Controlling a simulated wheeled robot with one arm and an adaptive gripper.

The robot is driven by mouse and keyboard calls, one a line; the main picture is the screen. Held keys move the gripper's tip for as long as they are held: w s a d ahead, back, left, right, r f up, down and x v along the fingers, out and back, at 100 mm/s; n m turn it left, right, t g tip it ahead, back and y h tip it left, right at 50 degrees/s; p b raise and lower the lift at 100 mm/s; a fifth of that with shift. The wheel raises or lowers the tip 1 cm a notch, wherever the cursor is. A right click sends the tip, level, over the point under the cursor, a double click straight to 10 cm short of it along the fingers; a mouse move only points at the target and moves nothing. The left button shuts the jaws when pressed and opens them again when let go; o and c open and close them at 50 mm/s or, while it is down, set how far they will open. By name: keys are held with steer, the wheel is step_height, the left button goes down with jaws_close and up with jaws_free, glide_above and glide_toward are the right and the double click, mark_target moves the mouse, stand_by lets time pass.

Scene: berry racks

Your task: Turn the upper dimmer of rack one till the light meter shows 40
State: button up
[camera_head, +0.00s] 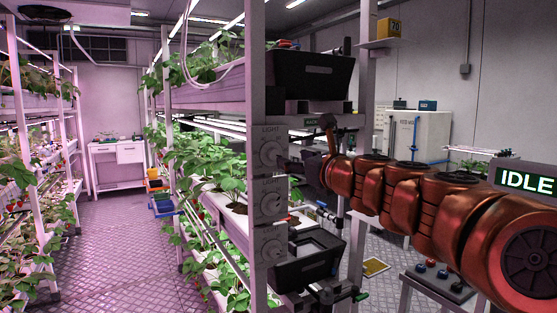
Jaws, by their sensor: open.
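The upper dimmer (270,154) is a round grey knob under a "LIGHT" label on the end post of the middle rack (257,60). A second "LIGHT" dimmer (272,203) sits below it, with another knob (272,249) lower still. My gripper (288,161) is open, just right of the upper dimmer, reaching in from the right. Whether its fingers touch the knob or stand around it, I cannot tell. A yellow box (390,28), apparently the light meter, stands on a small shelf at the upper right and seems to read 70.
Black bins (310,72) hang right of the post, above and below my gripper. Strawberry plants (205,160) fill the middle rack. Another rack (72,150) stands at the left, with a clear aisle (120,250) between. An "IDLE" display (526,181) is at the right.

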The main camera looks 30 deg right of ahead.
mark_target(275, 155)
steer(key=shift+w+d+f, duration=0.1)
steer(key=shift+w+d, duration=0.05)
steer(key=shift+w, duration=3.7)
steer(key=shift+c, duration=0.3)
jaws_close()
